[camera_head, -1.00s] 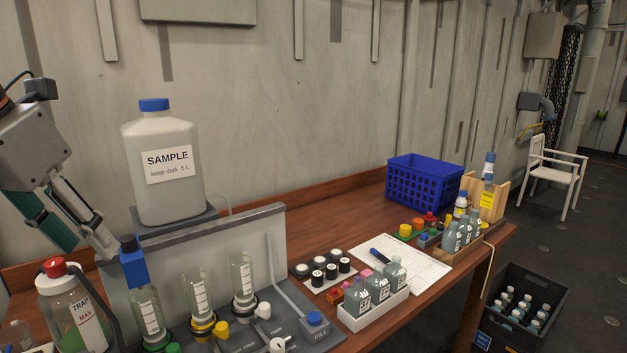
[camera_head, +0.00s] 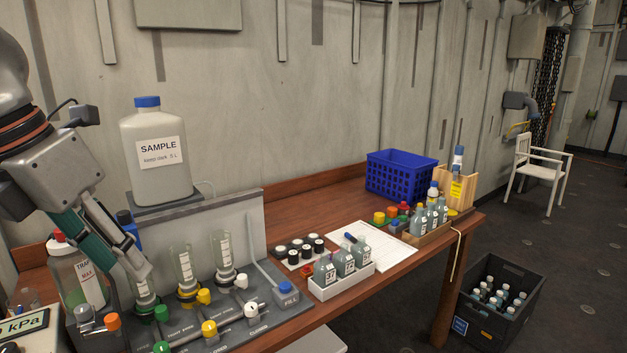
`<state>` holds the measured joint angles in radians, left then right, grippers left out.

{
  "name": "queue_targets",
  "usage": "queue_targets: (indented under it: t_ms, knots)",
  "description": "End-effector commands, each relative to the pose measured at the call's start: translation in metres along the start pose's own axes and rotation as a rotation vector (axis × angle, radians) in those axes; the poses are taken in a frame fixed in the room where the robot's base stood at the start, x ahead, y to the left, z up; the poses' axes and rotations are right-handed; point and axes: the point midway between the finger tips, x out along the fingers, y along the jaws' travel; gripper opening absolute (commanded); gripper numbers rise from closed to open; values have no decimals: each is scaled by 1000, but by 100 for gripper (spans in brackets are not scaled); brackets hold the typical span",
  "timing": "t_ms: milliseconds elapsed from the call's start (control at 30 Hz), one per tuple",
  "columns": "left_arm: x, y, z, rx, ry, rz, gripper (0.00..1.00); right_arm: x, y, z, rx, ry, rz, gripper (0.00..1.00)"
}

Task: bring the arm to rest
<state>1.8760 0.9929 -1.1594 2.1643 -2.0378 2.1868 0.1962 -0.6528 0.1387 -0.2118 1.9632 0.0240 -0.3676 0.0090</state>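My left gripper (camera_head: 128,268) comes in from the left and points down and to the right, with a teal finger and a grey finger standing apart. It is open, with nothing seen between the fingers. It hangs in front of the left end of the filter rack (camera_head: 262,325), hiding part of the leftmost clear funnel (camera_head: 144,300) and the blue piece (camera_head: 127,224) above it. Whether it touches them I cannot tell. My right gripper is not in view.
The trap bottle (camera_head: 82,278) is close behind the gripper. Bottles in a white tray (camera_head: 343,286), a blue basket (camera_head: 399,178) and a black crate (camera_head: 515,318) are farther right.

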Motion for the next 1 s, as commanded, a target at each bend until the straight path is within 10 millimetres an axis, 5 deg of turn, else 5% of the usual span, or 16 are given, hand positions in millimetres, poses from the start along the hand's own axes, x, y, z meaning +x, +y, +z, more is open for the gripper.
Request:
queue_targets:
  t_ms: [167,433,733,1000]
  knots:
    - [38,-43,-3,115,71,-172,38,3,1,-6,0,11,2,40]
    - [84,-143,-20,247,160,-618,38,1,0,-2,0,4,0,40]
    - [80,-235,-23,151,169,-1198,38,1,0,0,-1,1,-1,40]
    - [67,-258,14,-197,98,-1658,38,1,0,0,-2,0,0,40]
